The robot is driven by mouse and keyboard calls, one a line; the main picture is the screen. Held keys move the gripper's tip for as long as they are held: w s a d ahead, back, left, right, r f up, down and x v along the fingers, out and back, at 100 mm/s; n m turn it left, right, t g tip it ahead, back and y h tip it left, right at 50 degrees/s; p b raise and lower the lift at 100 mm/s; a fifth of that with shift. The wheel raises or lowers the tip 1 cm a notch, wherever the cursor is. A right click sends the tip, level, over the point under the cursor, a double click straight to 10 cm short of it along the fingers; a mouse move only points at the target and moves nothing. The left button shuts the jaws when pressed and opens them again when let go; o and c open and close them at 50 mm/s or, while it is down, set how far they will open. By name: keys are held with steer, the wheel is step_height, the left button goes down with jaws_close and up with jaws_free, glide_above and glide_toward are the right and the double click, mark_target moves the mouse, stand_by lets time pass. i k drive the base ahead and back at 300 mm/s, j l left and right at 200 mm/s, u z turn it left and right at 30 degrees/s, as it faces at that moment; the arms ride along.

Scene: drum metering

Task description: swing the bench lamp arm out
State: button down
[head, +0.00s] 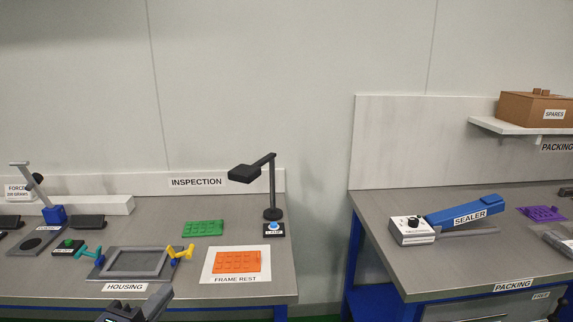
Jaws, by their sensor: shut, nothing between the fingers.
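The bench lamp (271,190) stands at the back right of the left bench, on a round dark base. Its arm (261,161) reaches left and toward me from the top of the post, with the flat dark lamp head (244,173) at its end, above the bench. A small lamp switch box with a blue button (274,229) sits just in front of the base. My gripper (135,306) shows at the bottom edge, partly cut off by the frame. It is shut and empty, in front of the housing fixture and well apart from the lamp.
The grey housing fixture (136,248) with teal and yellow clamps lies left of the orange grid on the frame rest mat (209,277). A green grid (203,228) lies behind. A gap separates this bench from the packing bench (428,272) with the blue sealer (463,211).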

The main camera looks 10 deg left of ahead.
mark_target(245, 174)
steer(key=i+j+z, duration=0.15)
steer(key=j, duration=0.2)
steer(key=i+j+z, duration=0.2)
steer(key=j, duration=0.15)
steer(key=i+j+z, duration=0.15)
steer(key=j, duration=0.25)
steer(key=i+j+z, duration=0.2)
steer(key=j, duration=0.2)
steer(key=j+z, duration=0.15)
steer(key=j, duration=0.25)
